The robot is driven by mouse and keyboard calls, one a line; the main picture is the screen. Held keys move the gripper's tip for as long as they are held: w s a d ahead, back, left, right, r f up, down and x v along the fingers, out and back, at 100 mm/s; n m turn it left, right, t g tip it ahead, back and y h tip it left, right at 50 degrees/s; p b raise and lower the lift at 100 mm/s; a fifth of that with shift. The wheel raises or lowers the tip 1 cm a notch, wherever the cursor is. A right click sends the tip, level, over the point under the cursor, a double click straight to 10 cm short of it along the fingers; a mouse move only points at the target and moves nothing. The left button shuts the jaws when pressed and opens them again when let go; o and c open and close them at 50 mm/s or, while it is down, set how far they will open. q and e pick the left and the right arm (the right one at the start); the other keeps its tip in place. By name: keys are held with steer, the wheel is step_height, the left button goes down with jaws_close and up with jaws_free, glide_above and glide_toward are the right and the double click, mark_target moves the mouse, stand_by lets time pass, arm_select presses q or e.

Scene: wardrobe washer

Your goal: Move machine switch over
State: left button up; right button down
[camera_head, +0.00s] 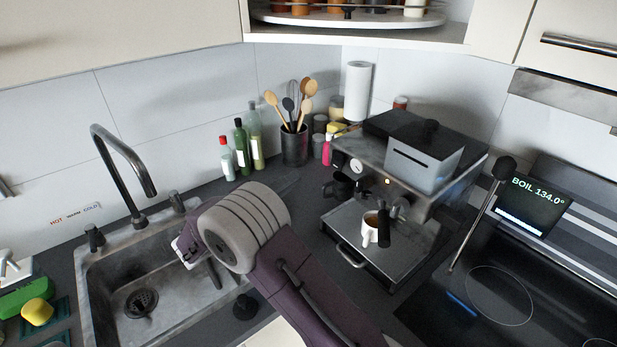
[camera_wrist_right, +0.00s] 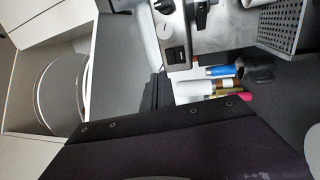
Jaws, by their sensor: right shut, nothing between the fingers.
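The steel coffee machine (camera_head: 350,150) stands in the counter corner in the head view, with a round gauge and a small lit orange light on its front. I cannot make out clearly which part is its switch. A white cup of coffee (camera_head: 369,237) stands on its drip tray. My right gripper (camera_head: 188,250) is over the sink, left of and apart from the machine, shut and empty; its wrist hides part of it. A steel machine part with dark knobs (camera_wrist_right: 178,55) shows in the right wrist view. My left gripper is not in view.
The sink (camera_head: 205,305) with its tap (camera_head: 125,175) lies below my right gripper. Bottles (camera_head: 240,147) and a utensil pot (camera_head: 294,147) stand at the back wall. A hob (camera_head: 500,295) with a black-headed lever (camera_head: 482,215) lies right of the machine.

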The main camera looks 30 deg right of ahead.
steer(key=s+d+r+m+g+y, duration=0.1)
steer(key=s+d+m+g+y, duration=0.25)
steer(key=s+d+g, duration=0.4)
steer(key=s+f+y, duration=0.7)
steer(key=s+f, duration=0.4)
steer(key=s+a+f+t+y, duration=0.3)
steer(key=a+f+y, duration=0.4)
steer(key=a+f, duration=0.35)
steer(key=w+a+f+n+t+y, duration=0.2)
steer(key=w+a+t+y, duration=0.1)
steer(key=w+a, duration=0.3)
steer(key=shift+w+a+f+t, duration=0.25)
steer(key=shift+a+f+t, duration=0.2)
steer(key=shift+a, duration=0.1)
